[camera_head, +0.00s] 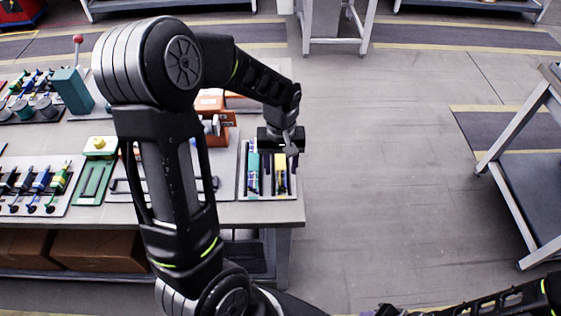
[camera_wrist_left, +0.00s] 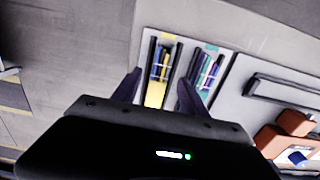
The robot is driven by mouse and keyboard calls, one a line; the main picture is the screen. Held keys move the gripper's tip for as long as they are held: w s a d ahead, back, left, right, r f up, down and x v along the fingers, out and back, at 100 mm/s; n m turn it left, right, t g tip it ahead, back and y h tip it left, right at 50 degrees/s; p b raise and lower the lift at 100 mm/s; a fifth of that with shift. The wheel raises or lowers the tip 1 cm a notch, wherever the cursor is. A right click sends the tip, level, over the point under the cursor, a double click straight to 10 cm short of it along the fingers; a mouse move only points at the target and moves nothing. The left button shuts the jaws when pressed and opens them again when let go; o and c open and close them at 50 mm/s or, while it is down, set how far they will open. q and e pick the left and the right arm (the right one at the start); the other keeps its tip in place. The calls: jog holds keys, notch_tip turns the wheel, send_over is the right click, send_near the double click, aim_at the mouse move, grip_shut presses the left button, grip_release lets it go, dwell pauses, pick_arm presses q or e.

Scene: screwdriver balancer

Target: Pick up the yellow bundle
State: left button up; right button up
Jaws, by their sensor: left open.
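The yellow bundle (camera_head: 281,178) lies in the right-hand slot of a small white tray (camera_head: 268,197) at the right end of the workbench. In the left wrist view the yellow bundle (camera_wrist_left: 154,94) shows between my fingers, with thin dark and coloured sticks beyond its yellow part. My left gripper (camera_head: 280,166) is above the tray, pointing down, open and empty. In the left wrist view its fingertips (camera_wrist_left: 158,84) spread on either side of the yellow piece. Whether they reach down beside it I cannot tell.
Blue and green sticks (camera_wrist_left: 206,72) fill the tray's neighbouring slot. Left of it lies a panel with a dark handle (camera_wrist_left: 285,95), and orange blocks (camera_head: 209,102) stand behind. The bench's right edge (camera_head: 303,208) is close. Open floor (camera_head: 390,170) lies beyond.

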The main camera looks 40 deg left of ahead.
pick_arm(q)
notch_tip(320, 180, down, 2)
jog(key=shift+f, duration=0.25)
jog(key=shift+c, duration=0.3)
grip_shut()
dwell(0.5)
